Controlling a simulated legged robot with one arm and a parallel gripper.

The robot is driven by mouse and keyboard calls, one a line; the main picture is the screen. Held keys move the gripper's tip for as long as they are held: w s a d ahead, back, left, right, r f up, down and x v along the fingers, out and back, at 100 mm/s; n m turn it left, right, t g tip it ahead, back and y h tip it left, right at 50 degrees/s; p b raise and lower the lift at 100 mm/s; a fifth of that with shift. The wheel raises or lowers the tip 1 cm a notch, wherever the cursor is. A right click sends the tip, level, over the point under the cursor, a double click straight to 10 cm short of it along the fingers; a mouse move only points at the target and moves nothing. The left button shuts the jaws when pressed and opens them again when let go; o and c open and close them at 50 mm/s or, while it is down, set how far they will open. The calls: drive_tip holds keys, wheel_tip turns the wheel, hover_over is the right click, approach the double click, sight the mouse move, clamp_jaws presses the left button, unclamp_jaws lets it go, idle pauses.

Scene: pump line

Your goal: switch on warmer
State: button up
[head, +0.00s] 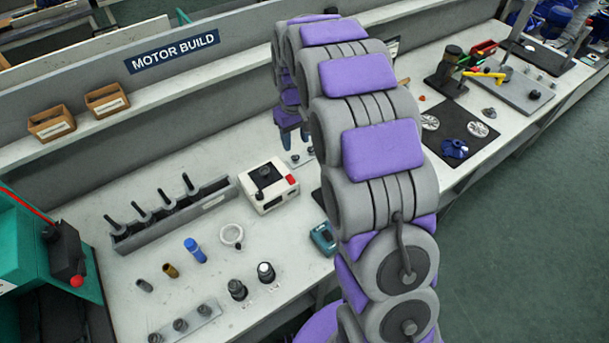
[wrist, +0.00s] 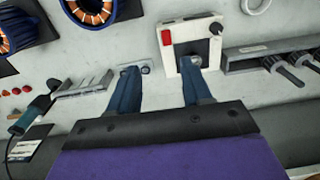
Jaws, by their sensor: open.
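The warmer, a white box (head: 262,202) with a dark top and knob, stands on the bench left of my arm. Its red switch (head: 291,180) is at the right corner. In the wrist view the warmer (wrist: 212,32) is at the upper middle, with the red switch (wrist: 166,37) at its left edge and a black knob at its right. My gripper (wrist: 161,68) is open and empty. Its right finger overlaps the lower part of the warmer in that view; I cannot tell whether it touches. The gripper shows small and partly hidden behind my arm in the head view (head: 294,135).
A grey rack (head: 172,218) with upright black-handled tools stands left of the warmer. A teal device (head: 322,238) lies in front, right of the warmer. A white ring (head: 231,236) and several small cylinders are on the bench. A ledge with two brown bins (head: 108,100) runs behind.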

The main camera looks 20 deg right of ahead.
drive_tip(key=b, duration=0.2)
hover_over(292, 181)
drive_tip(key=d, duration=0.2)
wheel_tip(292, 181, down, 13)
drive_tip(key=shift+r, duration=0.15)
drive_tip(key=a+f, duration=0.2)
drive_tip(key=f, duration=0.1)
drive_tip(key=a+f+b, duration=0.1)
drive_tip(key=f, duration=0.1)
drive_tip(key=shift+s+a, duration=0.1)
drive_tip(key=shift+a, duration=0.15)
drive_tip(key=shift+s+d+f, duration=0.15)
drive_tip(key=shift+d, duration=0.4)
drive_tip(key=shift+d+f, duration=0.15)
drive_tip(key=shift+d, duration=0.6)
drive_tip(key=shift+w+a, duration=0.25)
drive_tip(key=shift+a, duration=0.5)
drive_tip(key=c, duration=0.6)
drive_tip(key=shift+d, duration=0.3)
clamp_jaws()
